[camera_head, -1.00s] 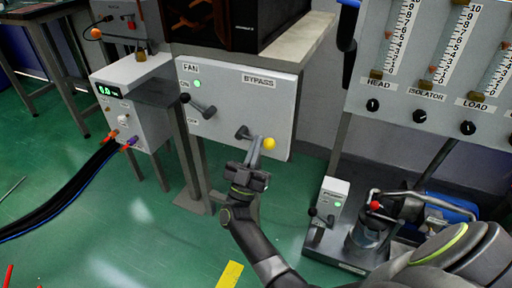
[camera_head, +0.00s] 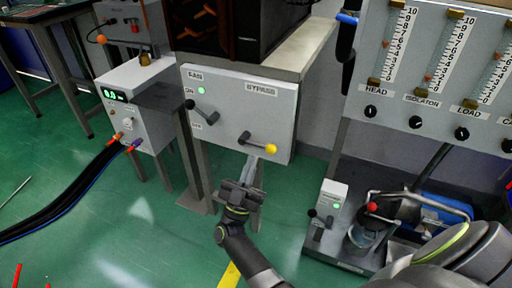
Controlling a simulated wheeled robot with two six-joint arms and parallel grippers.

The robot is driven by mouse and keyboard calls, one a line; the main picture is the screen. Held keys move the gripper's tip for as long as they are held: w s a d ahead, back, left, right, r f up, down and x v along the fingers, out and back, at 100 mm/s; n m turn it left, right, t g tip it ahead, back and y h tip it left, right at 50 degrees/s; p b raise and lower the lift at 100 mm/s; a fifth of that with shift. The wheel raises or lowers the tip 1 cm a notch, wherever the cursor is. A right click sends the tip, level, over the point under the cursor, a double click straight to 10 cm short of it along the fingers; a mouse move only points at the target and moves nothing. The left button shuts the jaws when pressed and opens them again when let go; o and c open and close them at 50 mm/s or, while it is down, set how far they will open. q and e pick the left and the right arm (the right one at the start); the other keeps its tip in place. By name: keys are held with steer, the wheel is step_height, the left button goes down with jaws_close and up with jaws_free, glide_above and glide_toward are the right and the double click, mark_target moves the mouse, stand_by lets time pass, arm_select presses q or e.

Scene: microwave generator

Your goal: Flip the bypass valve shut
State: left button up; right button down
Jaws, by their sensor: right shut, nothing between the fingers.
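The BYPASS valve lever (camera_head: 258,143) is on the right part of the grey panel (camera_head: 222,128). It has a dark handle with a yellow knob (camera_head: 271,149), and it points right and slightly down from its pivot. My right gripper (camera_head: 250,168) is below the lever in the head view, fingers pointing up toward the panel. It is shut and empty, with a small gap in the picture between its fingertips and the handle. My left gripper is not in view.
A FAN lever (camera_head: 203,112) with a dark knob and a lit green lamp (camera_head: 201,90) is at the panel's left. A box with a green display (camera_head: 113,95) and cables stands further left. The flowmeter board (camera_head: 433,108) and a pump unit with a red knob (camera_head: 372,207) are on the right.

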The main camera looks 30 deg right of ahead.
steer(key=v, duration=0.4)
steer(key=shift+r, duration=0.1)
steer(key=shift+d, duration=0.1)
